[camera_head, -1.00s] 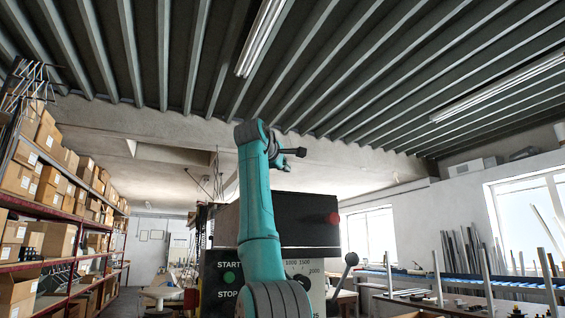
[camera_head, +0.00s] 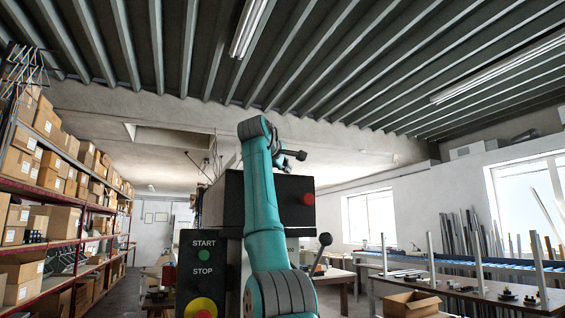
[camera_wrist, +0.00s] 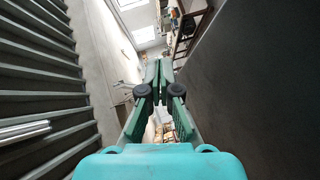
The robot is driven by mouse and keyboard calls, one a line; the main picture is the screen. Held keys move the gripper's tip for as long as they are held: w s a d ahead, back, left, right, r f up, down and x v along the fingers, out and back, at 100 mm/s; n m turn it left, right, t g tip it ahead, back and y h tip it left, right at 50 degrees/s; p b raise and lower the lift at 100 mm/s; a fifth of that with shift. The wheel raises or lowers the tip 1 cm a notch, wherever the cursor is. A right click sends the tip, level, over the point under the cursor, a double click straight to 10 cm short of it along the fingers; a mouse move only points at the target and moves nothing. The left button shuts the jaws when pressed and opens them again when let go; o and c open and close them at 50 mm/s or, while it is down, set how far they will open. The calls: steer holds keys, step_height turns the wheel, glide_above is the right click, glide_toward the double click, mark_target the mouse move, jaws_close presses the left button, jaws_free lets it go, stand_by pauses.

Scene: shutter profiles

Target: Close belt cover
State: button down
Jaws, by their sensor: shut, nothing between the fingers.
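The belt cover appears to be the dark box-shaped housing (camera_head: 292,218) with a red knob (camera_head: 308,199) on top of the machine in the head view. My arm stands in front of it and hides its middle; I cannot tell how far open it is. My gripper (camera_wrist: 158,72) shows in the wrist view with its two fingers together and nothing between them. A large dark surface (camera_wrist: 255,90), perhaps the cover, fills the right of the wrist view, beside the gripper.
A control panel (camera_head: 203,270) with START, STOP and a red-yellow button stands left of my arm. A black-knobbed lever (camera_head: 322,250) rises at its right. Shelves of boxes (camera_head: 45,210) line the left; a workbench (camera_head: 465,290) and open carton (camera_head: 411,303) are at right.

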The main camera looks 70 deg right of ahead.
steer(key=shift+s+d+f+m+y, duration=0.15)
steer(key=shift+s+d+f, duration=0.15)
steer(key=shift+f, duration=0.2)
steer(key=shift+s+d+f+m+y, duration=0.1)
steer(key=shift+s+d+f+y, duration=0.15)
steer(key=shift+f, duration=0.25)
steer(key=shift+s+d+f+m+y, duration=0.1)
steer(key=shift+s+d+f+m, duration=0.1)
steer(key=shift+s+f, duration=0.25)
steer(key=shift+w, duration=0.1)
steer(key=shift+a+r, duration=0.1)
steer(key=shift+r, duration=0.4)
step_height(320, 180, up, 4)
steer(key=shift+f, duration=0.2)
steer(key=s+a+r, duration=0.4)
steer(key=a+r, duration=0.1)
steer(key=r, duration=0.1)
steer(key=shift+s+r, duration=0.15)
steer(key=shift+s, duration=0.15)
steer(key=shift+a, duration=0.15)
